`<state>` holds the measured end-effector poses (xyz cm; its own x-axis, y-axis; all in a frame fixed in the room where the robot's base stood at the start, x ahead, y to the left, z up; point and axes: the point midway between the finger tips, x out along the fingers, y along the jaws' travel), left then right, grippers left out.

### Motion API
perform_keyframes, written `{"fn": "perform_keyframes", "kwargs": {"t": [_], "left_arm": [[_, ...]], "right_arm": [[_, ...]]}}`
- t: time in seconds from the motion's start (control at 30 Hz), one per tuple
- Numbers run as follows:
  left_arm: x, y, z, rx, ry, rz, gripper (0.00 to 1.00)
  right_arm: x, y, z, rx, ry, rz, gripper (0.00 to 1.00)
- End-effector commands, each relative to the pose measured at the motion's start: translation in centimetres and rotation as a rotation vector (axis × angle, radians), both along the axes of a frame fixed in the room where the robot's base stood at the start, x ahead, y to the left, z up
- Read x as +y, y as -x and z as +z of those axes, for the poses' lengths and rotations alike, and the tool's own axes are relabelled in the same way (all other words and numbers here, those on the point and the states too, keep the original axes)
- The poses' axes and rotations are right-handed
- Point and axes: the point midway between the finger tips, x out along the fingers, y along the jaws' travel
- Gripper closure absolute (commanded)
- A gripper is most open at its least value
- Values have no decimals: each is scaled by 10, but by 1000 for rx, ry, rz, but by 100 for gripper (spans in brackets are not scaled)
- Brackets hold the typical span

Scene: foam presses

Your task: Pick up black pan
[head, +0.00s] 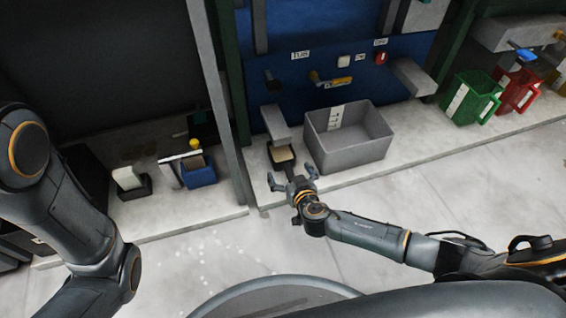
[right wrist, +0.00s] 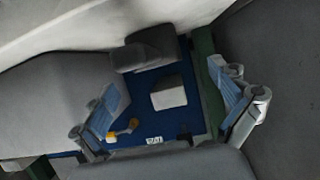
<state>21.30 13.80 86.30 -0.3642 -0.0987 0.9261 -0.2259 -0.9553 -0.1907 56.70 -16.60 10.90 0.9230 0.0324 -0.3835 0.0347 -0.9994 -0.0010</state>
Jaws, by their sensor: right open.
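A small black pan (head: 282,164) with a beige inside sits on the light ledge in the head view, left of a grey bin and below a grey block. My right gripper (head: 292,177) is open and empty, just in front of the pan, its fingers spread toward it. In the right wrist view the open fingers (right wrist: 170,108) frame a blue panel, a pale block and a dark rounded shape; I cannot tell which of these is the pan. My left arm shows at the left of the head view, but its gripper is out of view.
The large grey bin (head: 316,154) stands right of the pan. A blue bin (head: 199,176) and a small black holder (head: 136,190) are to the left, past a grey post (head: 216,90). Green (head: 463,97) and red (head: 520,90) bins stand far right. The front floor is clear.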

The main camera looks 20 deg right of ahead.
Motion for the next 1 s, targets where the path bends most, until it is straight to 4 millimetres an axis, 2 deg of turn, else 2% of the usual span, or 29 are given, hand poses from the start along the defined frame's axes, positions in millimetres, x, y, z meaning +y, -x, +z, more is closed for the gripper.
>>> {"fn": "perform_keyframes", "kwargs": {"t": [0.1, 0.23, 0.4, 0.63, 0.67, 0.93, 1.0], "left_arm": [[0, 0, -18, 0, 0, 0, 100], [0, 0, -30, 0, -1, 0, 100], [0, 0, -35, 0, -1, 0, 100], [0, 0, -34, 0, -1, 0, 100], [0, 0, -34, 0, -1, 0, 100], [0, 0, -34, 0, -1, 0, 100], [0, 0, -34, 0, -1, 0, 100]], "right_arm": [[-5, -16, -11, -5, 4, 0, 2], [-6, -32, -17, -4, 3, 0, 2], [-6, -43, -20, -2, 1, -1, 2], [-5, -43, -19, 0, 1, -1, 2], [-5, -43, -19, 0, 1, -1, 6], [-5, -43, -19, 0, 1, -1, 61], [-5, -43, -18, -1, 1, -1, 64]]}}
